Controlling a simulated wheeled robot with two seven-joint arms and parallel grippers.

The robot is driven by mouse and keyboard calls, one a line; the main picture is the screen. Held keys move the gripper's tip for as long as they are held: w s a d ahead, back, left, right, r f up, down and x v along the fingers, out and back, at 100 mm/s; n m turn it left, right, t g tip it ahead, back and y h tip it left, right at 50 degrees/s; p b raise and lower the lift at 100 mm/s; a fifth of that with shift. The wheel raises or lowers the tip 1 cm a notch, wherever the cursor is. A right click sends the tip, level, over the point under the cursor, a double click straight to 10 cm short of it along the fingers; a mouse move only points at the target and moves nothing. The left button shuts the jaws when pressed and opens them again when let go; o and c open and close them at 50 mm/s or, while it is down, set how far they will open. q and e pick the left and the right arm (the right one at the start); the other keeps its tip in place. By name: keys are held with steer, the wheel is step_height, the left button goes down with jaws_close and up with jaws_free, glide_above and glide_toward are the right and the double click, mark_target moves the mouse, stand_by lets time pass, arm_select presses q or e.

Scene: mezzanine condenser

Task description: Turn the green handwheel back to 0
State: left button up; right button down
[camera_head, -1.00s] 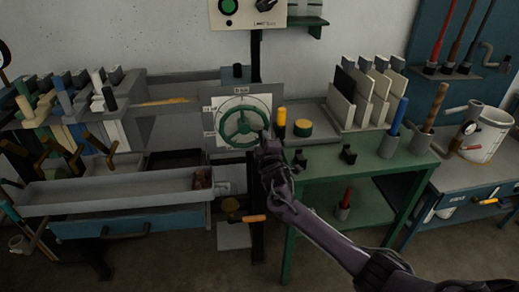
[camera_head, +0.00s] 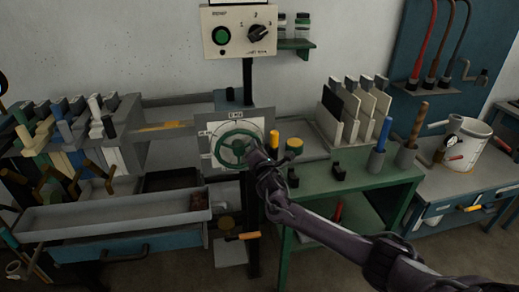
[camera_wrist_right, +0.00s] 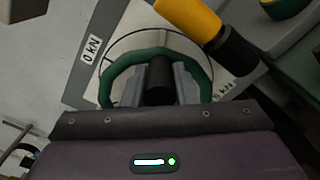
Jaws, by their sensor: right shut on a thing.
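The green handwheel (camera_head: 222,150) sits on a white square dial plate on a grey panel, in the middle of the head view. Its rim also shows in the right wrist view (camera_wrist_right: 110,82), in front of the white dial. My right gripper (camera_head: 253,156) is at the right side of the wheel. In the right wrist view its fingers (camera_wrist_right: 160,82) are shut on a black cylindrical knob (camera_wrist_right: 160,88) at the wheel. A label reading "0 kN" (camera_wrist_right: 90,48) lies left of the wheel there. A pointer is too small to make out. My left gripper is out of view.
A yellow-and-black handle (camera_wrist_right: 190,18) stands close beside the wheel; a green bench (camera_head: 350,178) is to the right. A control box (camera_head: 240,30) hangs above. A long grey tray (camera_head: 110,214) extends below left.

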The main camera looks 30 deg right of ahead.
mark_target(239, 135)
steer(key=n, duration=0.1)
steer(key=a+r+n+p, duration=0.1)
steer(key=n, duration=0.1)
steer(key=shift+w+r, duration=0.15)
steer(key=shift+r, duration=0.05)
steer(key=a+n, duration=0.1)
steer(key=r+n+p, duration=0.1)
steer(key=n, duration=0.1)
steer(key=shift+w+a+r+n, duration=0.1)
steer(key=shift+w+a+n, duration=0.1)
steer(key=shift+a+n, duration=0.15)
steer(key=n, duration=0.1)
steer(key=a+n, duration=0.1)
steer(key=n+p, duration=0.1)
steer(key=shift+w+a+r, duration=0.25)
steer(key=shift+a, duration=0.05)
steer(key=shift+w+a+n, duration=0.1)
steer(key=shift+a+n, duration=0.45)
steer(key=shift+n, duration=0.5)
steer(key=shift+f, duration=0.1)
steer(key=c, duration=1.5)
jaws_free()
steer(key=o, duration=0.3)
steer(key=shift+o, duration=0.2)
